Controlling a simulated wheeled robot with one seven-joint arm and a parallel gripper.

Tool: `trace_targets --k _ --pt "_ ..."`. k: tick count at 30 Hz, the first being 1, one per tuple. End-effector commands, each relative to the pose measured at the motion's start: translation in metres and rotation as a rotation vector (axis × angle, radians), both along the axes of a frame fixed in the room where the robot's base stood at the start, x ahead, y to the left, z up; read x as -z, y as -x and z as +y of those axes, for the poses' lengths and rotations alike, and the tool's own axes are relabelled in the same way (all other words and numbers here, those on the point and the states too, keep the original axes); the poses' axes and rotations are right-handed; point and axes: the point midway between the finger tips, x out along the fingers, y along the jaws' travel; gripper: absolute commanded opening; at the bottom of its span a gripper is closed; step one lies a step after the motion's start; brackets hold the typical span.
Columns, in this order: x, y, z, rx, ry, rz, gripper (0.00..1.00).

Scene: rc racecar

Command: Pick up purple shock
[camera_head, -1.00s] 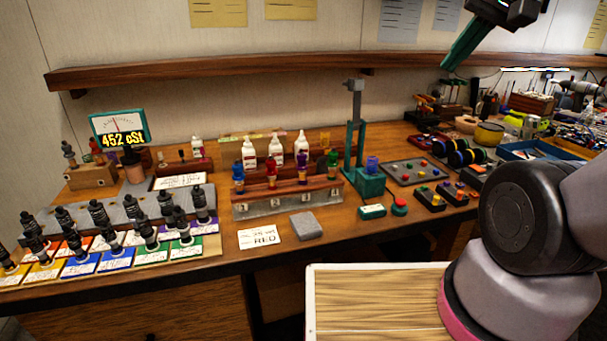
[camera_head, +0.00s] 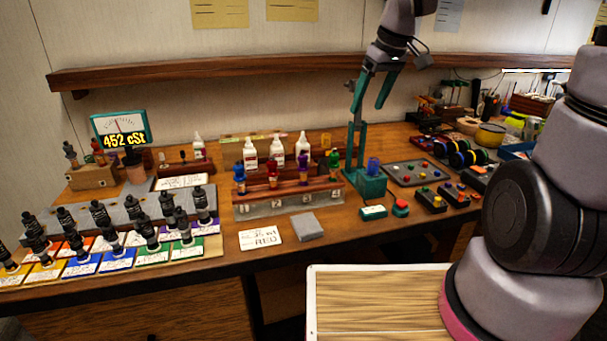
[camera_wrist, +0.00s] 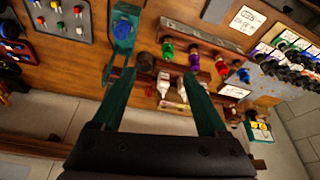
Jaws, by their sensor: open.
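The purple shock (camera_head: 303,167) stands upright in a wooden rack (camera_head: 286,207) with numbered places, between a red shock (camera_head: 272,173) and a green shock (camera_head: 333,163). A blue shock (camera_head: 239,178) stands at the rack's left end. In the wrist view the purple shock (camera_wrist: 194,55) shows beyond and right of the fingertips. My gripper (camera_head: 367,110) is open and empty, pointing down above and right of the rack, by the teal press. Its two teal fingers (camera_wrist: 154,78) are spread apart in the wrist view. The purple shock's lower part is hidden in the rack.
A teal press (camera_head: 352,150) with a blue cylinder (camera_head: 374,166) stands just right of the rack. White bottles (camera_head: 250,153) stand behind the rack. A wooden shelf (camera_head: 200,75) runs along the wall.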

Motion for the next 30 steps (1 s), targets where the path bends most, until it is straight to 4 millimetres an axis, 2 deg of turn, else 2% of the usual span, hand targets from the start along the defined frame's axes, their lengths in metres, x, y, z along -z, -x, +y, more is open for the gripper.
trace_targets --k 1,6,12,17,24,30 --pt "0.017 -0.009 0.013 -0.077 -0.002 0.025 0.76" --pt "0.059 -0.027 0.06 -0.332 -0.037 0.053 0.76" --pt "0.084 -0.035 0.095 -0.504 -0.092 0.051 0.76" --pt "0.095 -0.037 0.106 -0.544 -0.108 0.048 0.76" --pt "0.129 -0.04 0.121 -0.546 -0.107 0.048 0.76" --pt "0.143 -0.042 0.127 -0.542 -0.105 0.047 0.76"
